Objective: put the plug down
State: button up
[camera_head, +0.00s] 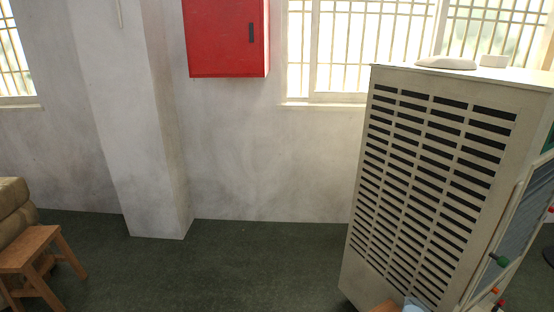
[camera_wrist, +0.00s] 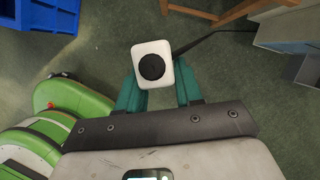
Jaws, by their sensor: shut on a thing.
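The plug (camera_wrist: 153,66) is a white block with rounded corners and a round black face, seen in the wrist view. My gripper (camera_wrist: 158,92) has teal fingers, one on each side of the plug, and is shut on it. The plug is held at the fingertips, above the dark green floor. A black cable (camera_wrist: 205,38) runs from near the plug toward the upper right. Neither the plug nor my gripper can be made out in the head view.
The wrist view shows a blue crate (camera_wrist: 48,12) at upper left, wooden legs (camera_wrist: 238,11) at the top and a grey box (camera_wrist: 285,28) at right. The head view shows a tall vented cabinet (camera_head: 425,170), a wooden stool (camera_head: 35,250), a red wall box (camera_head: 222,40) and open floor between.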

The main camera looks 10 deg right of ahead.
jog(key=shift+w+a, duration=0.2)
jog(key=shift+w, duration=0.55)
jog(key=shift+w+a+r+n, duration=0.25)
jog(key=shift+w+a+n, duration=0.1)
jog(key=shift+w+n, duration=0.25)
jog(key=w+a+r+n+g+y, duration=0.1)
jog(key=w+a+r+n+g, duration=0.1)
jog(key=w+a+n, duration=0.5)
jog(key=w+a+r+n+g+y, duration=0.1)
jog(key=w+a+r+n+g, duration=0.15)
jog(key=w+a, duration=0.45)
jog(key=w+a+n+g+h, duration=0.1)
jog(key=a+n+g+h, duration=0.1)
jog(key=a+n, duration=0.4)
jog(key=w+a+r+n+g+h, duration=0.1)
jog(key=a+n, duration=0.5)
jog(key=n, duration=0.6)
jog(key=shift+w+a+g+h, duration=0.25)
jog(key=shift+a+g+h, duration=0.15)
jog(key=shift+h, duration=0.5)
jog(key=shift+a+r, duration=0.1)
